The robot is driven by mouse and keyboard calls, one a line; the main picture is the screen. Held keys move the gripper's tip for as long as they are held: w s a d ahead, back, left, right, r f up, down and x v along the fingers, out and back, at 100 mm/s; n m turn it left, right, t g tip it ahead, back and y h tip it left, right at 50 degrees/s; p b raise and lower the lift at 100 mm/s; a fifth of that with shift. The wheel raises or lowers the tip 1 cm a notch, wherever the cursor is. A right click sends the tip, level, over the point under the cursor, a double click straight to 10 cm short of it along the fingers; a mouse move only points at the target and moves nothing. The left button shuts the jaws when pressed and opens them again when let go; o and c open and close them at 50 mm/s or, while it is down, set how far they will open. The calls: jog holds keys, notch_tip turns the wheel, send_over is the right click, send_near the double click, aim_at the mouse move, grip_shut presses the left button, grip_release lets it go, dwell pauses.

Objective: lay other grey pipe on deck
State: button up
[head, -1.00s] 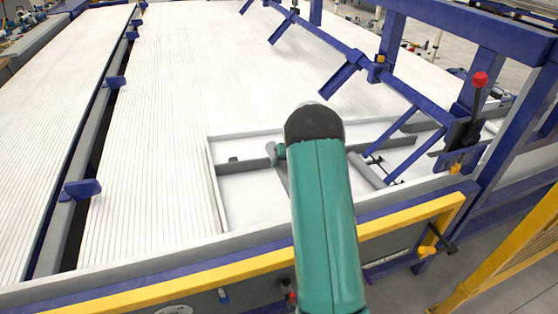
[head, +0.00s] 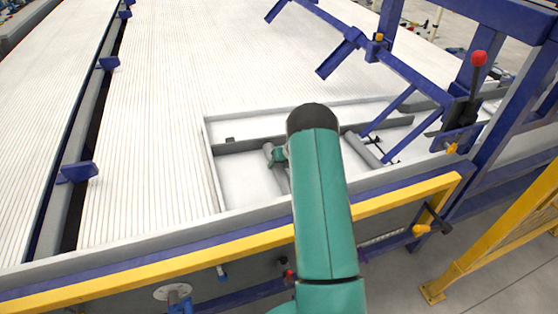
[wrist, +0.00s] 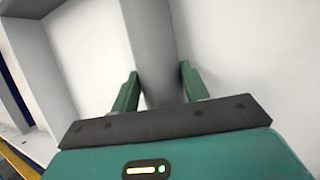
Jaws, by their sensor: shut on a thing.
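My gripper (wrist: 160,86) has a finger on each side of a grey pipe (wrist: 152,40) in the wrist view and is shut on it. In the head view this pipe (head: 281,178) shows just left of my arm, over the white framed deck (head: 235,185); its lower part is hidden. Whether it touches the deck, I cannot tell. My gripper's green end (head: 275,154) shows at the pipe's upper end. Another grey pipe (head: 362,149) lies at a slant to the right of my arm.
A grey bar (head: 250,145) crosses the framed deck. Blue struts (head: 395,108) and a red-knobbed lever (head: 478,72) stand at the right. A yellow rail (head: 400,201) runs along the front. The ribbed white surface (head: 160,110) to the left is clear.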

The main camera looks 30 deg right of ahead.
jog(key=shift+f, duration=0.1)
jog(key=o, duration=1.1)
jog(key=shift+o, duration=0.2)
jog(key=v, duration=1.3)
jog(key=shift+s+r, duration=0.2)
jog(key=shift+r, duration=0.15)
